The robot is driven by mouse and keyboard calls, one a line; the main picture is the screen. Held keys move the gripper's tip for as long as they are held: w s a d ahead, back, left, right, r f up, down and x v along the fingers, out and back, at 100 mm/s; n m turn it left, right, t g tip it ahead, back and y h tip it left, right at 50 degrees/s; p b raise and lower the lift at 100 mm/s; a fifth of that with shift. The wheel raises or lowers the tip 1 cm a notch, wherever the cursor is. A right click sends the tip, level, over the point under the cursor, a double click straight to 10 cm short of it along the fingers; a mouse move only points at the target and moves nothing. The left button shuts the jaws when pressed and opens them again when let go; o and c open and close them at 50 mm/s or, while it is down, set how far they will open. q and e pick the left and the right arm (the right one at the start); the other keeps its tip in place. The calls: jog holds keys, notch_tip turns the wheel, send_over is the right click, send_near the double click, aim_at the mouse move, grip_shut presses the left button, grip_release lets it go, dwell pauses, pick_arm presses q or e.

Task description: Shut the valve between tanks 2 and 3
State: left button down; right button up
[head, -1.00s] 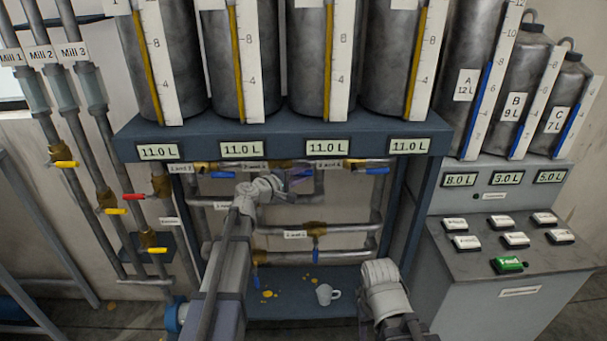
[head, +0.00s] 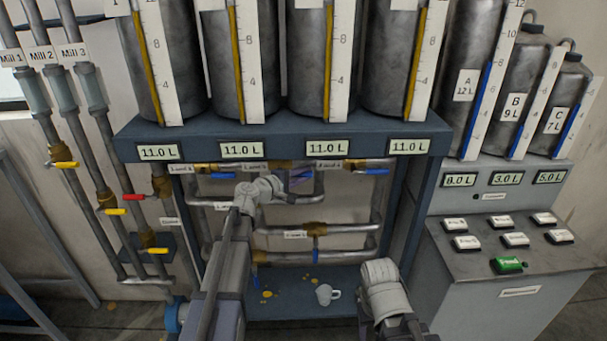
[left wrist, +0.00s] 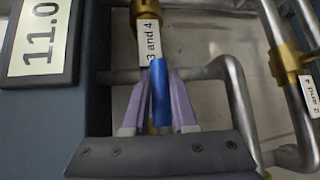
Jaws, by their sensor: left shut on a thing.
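The valve between tanks 2 and 3 (head: 281,165) is a brass body on the upper pipe under the tank shelf, right of its small label. My left gripper (head: 300,179) reaches it from below, partly hidden by my own wrist. In the left wrist view, the purple fingers of the gripper (left wrist: 160,112) are shut on a blue handle (left wrist: 159,85). My right gripper is not in view; only part of that arm shows at lower right.
The 3 and 4 valve (head: 358,165) and 1 and 2 valve (head: 205,168) sit either side on the same pipe. The 2 and 4 valve (head: 315,229) is lower, its handle hanging down. A button console (head: 510,245) is at right.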

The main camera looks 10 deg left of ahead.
pick_arm(q)
jog(key=shift+f+m+g+y+p, duration=0.4)
jog(key=shift+f+m+g+p, duration=0.1)
jog(key=shift+g+p, duration=0.15)
jog(key=s+a+f+m+g+y+p, duration=0.2)
jog(key=a+f+m+g+y, duration=0.3)
jog(key=y, duration=0.6)
jog(key=shift+s+a+f+m+p, duration=0.15)
jog(key=shift+a+f+m+p, duration=0.25)
jog(key=shift+a+f+m, duration=0.7)
jog(key=shift+a+r, duration=0.25)
jog(key=c, duration=0.7)
grip_release()
